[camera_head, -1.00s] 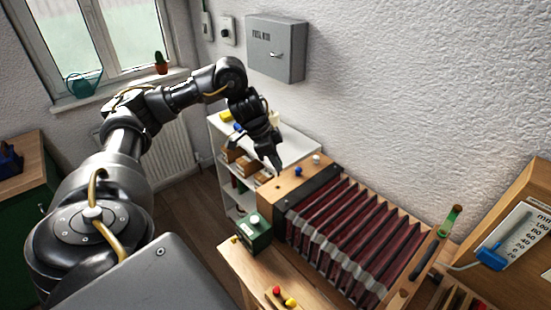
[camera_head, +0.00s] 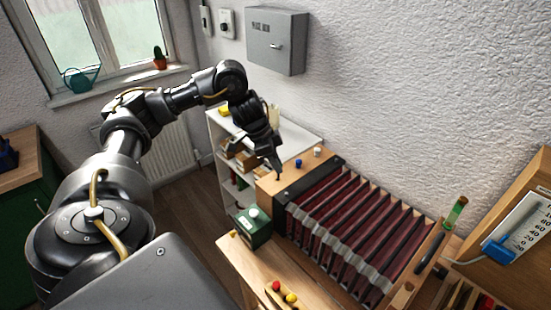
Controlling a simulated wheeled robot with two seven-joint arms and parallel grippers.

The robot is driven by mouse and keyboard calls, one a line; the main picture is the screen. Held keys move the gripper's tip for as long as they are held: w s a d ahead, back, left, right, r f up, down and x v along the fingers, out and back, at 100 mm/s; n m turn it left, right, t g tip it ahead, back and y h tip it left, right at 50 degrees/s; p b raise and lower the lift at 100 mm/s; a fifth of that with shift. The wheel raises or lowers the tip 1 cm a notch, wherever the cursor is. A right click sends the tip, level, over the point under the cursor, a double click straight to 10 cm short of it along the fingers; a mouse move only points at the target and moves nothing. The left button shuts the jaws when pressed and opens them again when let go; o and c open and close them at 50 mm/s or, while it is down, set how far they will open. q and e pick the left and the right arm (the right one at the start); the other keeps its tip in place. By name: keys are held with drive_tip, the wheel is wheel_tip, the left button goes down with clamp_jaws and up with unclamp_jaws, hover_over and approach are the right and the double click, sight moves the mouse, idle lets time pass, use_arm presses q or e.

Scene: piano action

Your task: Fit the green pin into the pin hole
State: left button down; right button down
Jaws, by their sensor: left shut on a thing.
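My left gripper (camera_head: 277,168) points down at the left end of the wooden block (camera_head: 314,165) at the head of the piano action (camera_head: 350,225). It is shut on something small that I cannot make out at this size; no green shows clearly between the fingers. The fingertips are at or just above the block's top; I cannot tell whether they touch. A blue peg (camera_head: 298,163) and a white peg (camera_head: 317,152) stand on the block to the right of the gripper. I cannot make out the pin hole. My right gripper is not in view.
A red piece (camera_head: 276,286) and a yellow piece (camera_head: 291,298) lie on the bench's front. A green tube (camera_head: 455,212) stands at the right. White shelves (camera_head: 232,130) are behind the gripper.

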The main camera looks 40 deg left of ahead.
use_arm(q)
drive_tip(key=shift+f+p, duration=0.1)
drive_tip(key=shift+p, duration=0.55)
idle(0.7)
drive_tip(key=shift+f+b, duration=0.3)
drive_tip(key=shift+f, duration=0.45)
idle(0.4)
drive_tip(key=shift+f, duration=0.2)
idle(0.5)
drive_tip(key=shift+f, duration=0.45)
idle(0.6)
drive_tip(key=c, duration=1)
unclamp_jaws()
drive_tip(key=shift+r+p, duration=0.15)
drive_tip(key=shift+p, duration=0.25)
wheel_tip(320, 180, up, 7)
drive_tip(key=p, duration=0.8)
drive_tip(key=shift+r, duration=0.2)
